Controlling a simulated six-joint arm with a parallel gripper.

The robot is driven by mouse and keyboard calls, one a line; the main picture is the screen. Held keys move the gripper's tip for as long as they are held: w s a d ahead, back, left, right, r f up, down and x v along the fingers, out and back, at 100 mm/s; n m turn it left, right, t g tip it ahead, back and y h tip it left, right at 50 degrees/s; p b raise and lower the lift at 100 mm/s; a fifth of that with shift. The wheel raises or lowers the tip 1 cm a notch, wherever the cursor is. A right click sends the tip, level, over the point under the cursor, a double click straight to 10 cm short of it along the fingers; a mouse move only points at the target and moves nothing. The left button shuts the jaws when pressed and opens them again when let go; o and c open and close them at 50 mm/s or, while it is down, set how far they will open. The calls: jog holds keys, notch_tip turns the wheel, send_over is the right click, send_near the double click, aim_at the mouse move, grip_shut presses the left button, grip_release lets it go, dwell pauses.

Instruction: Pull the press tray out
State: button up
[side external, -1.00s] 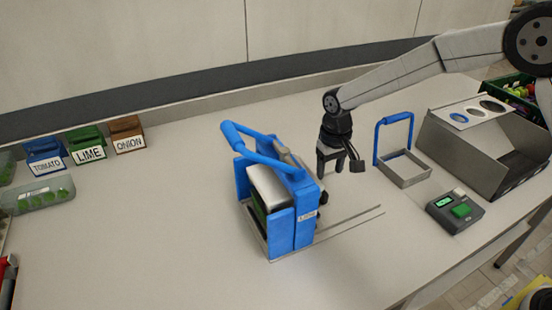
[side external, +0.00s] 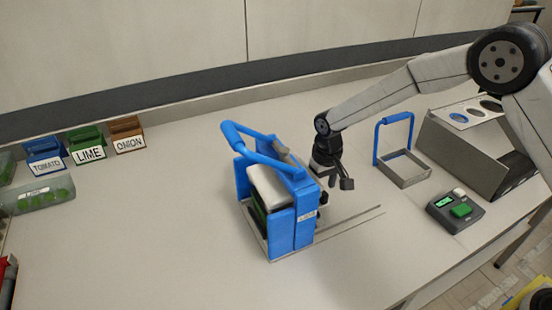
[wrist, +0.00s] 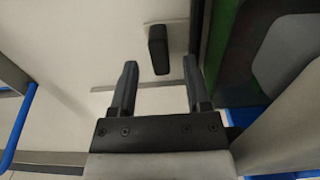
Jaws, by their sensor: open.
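The blue press (side external: 280,215) stands upright on the bench in the side view, its blue lever raised. Its tray is mostly hidden inside the frame; a dark knob (side external: 323,197) shows on the press's right side. Two thin rails (side external: 350,222) run out to the right. My gripper (side external: 340,182) is open and empty just right of the press, near the knob. In the wrist view, a dark block (wrist: 158,48), seemingly that knob, lies ahead of my fingertips (wrist: 158,75), roughly in line with the gap between them. The press's green and black side is at right.
A metal frame with a blue handle (side external: 404,170) stands to the right of my gripper. A scale with a green button (side external: 456,209) and a metal housing (side external: 465,155) are farther right. Labelled bins (side external: 88,147) stand at left. The bench front is clear.

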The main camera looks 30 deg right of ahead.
jog(key=shift+f, duration=1.4)
grip_shut()
dwell(0.5)
